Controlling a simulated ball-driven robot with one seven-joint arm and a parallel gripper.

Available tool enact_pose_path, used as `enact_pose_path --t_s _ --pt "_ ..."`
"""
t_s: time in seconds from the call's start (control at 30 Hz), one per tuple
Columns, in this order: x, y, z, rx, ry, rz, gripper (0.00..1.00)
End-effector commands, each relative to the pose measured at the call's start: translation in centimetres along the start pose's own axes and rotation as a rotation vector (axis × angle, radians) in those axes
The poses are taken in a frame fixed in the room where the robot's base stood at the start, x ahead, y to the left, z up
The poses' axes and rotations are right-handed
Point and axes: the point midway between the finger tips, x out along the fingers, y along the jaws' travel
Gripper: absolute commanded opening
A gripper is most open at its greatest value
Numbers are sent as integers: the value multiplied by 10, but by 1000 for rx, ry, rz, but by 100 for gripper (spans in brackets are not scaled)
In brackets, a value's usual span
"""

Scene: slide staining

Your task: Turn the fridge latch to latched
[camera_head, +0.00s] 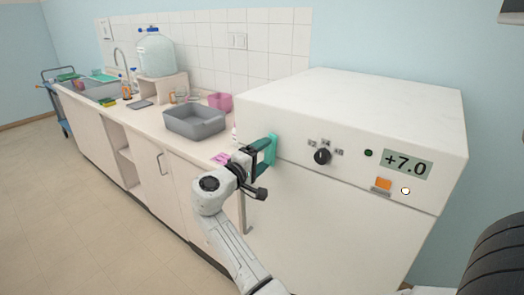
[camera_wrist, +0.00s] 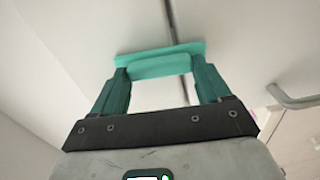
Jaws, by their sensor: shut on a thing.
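The fridge (camera_head: 350,100) is a white box at the right in the head view, with a control panel above its door. The teal latch (camera_head: 271,149) is at the panel's left end, by the seam above the door. It appears upright there. In the wrist view the latch (camera_wrist: 160,64) is a light teal bar lying across the dark seam. My gripper (camera_head: 258,152) is at the latch from the left; in the wrist view its dark green fingers (camera_wrist: 160,78) are shut on the latch, one at each end. The fingers partly hide the latch's ends.
A grey door handle (camera_head: 247,214) is just below my gripper and shows at the right in the wrist view (camera_wrist: 291,99). A black knob (camera_head: 322,157) and a +7.0 display (camera_head: 407,164) are on the panel. A counter with a grey basin (camera_head: 195,123) stands left. The floor in front is clear.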

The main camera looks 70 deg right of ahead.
Motion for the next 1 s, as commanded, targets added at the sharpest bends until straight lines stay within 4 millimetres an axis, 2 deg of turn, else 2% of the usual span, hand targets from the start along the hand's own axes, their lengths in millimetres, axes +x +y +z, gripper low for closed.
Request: enact_pose_path --t_s 0.3,0.77,0.8,1.0 --pt "-1 0 -2 -87 6 0 46" --pt "-1 -1 -2 -98 7 0 46" --pt "-1 -1 -2 -98 7 0 80" --pt "-1 -1 -1 -96 4 0 100"
